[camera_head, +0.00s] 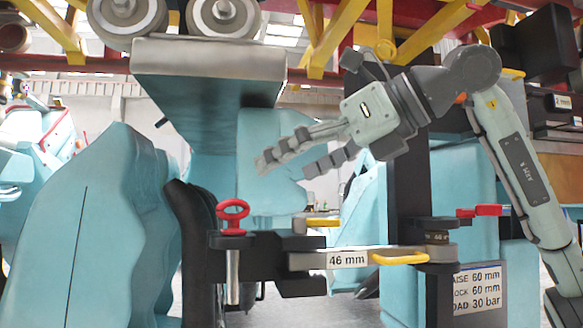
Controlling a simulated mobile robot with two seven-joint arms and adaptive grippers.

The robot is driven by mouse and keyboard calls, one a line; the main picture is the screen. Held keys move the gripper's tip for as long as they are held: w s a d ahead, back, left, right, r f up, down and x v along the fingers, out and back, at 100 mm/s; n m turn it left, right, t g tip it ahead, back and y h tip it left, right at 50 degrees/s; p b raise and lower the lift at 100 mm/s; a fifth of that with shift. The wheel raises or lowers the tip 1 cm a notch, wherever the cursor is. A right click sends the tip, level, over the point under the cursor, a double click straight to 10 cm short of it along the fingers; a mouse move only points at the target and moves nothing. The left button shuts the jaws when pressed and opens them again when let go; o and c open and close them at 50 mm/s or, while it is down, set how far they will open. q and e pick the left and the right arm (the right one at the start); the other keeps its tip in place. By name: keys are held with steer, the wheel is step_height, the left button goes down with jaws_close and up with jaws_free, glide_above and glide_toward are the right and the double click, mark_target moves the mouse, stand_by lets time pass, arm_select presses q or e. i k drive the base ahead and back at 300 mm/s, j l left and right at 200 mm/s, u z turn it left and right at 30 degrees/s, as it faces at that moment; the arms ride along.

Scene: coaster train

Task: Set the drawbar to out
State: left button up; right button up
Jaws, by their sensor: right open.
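The drawbar (305,262) looks to be the pale bar with a "46 mm" label, running level between a dark coupling block (262,262) on the left and a dark post (410,195) on the right. A yellow handle (400,259) sits at its right part. My right gripper (288,167) reaches in from the right, above the drawbar and pin. Its fingers are apart, empty and touching nothing that I can see. My left gripper is out of view.
A second yellow handle (322,222) and a red lever (480,211) sit near the coupling. A label plate (478,288) is at lower right. Teal car bodies (100,230) flank the gap. A teal beam with wheels (208,72) hangs above left.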

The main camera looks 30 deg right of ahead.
mark_target(420, 253)
steer(key=k+j, duration=0.3)
steer(key=k, duration=0.15)
steer(key=k+j, duration=0.3)
steer(key=k, duration=0.15)
